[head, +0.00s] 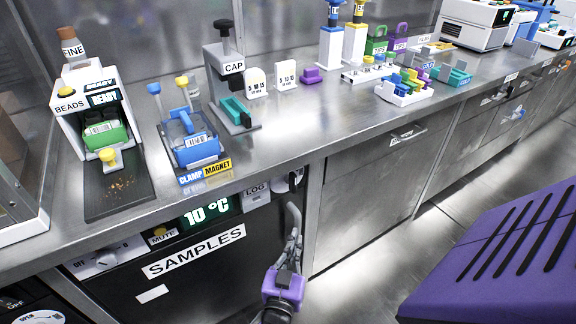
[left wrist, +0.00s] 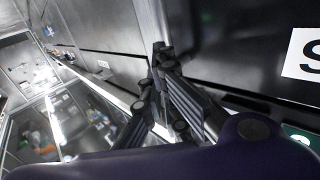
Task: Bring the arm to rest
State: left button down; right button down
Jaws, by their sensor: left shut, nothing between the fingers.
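My left gripper (head: 292,208) is in front of the bench, beside the right edge of the black samples fridge door (head: 215,270). Its grey fingers are closed together, hold nothing and point up toward the fridge handle (head: 292,180). I cannot tell whether they touch the fridge front. In the left wrist view the shut fingers (left wrist: 160,60) show against dark cabinet fronts, with part of a white label at the right. My right gripper is in neither view.
The steel bench top (head: 300,130) lies above the gripper. It carries a bead unit (head: 92,105), a blue clamp device (head: 190,140), a cap press (head: 228,80) and a rack of coloured tubes (head: 405,92). Steel cabinets (head: 365,190) stand right of the fridge, with open floor in front.

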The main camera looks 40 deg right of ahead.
pick_arm(q)
jog(key=shift+s+a+p, duration=0.15)
jog(key=shift+s+a, duration=0.1)
jog(key=shift+s, duration=0.9)
jog(key=shift+s+a+p, duration=0.15)
jog(key=shift+s+a, duration=0.05)
jog(key=shift+s, duration=0.95)
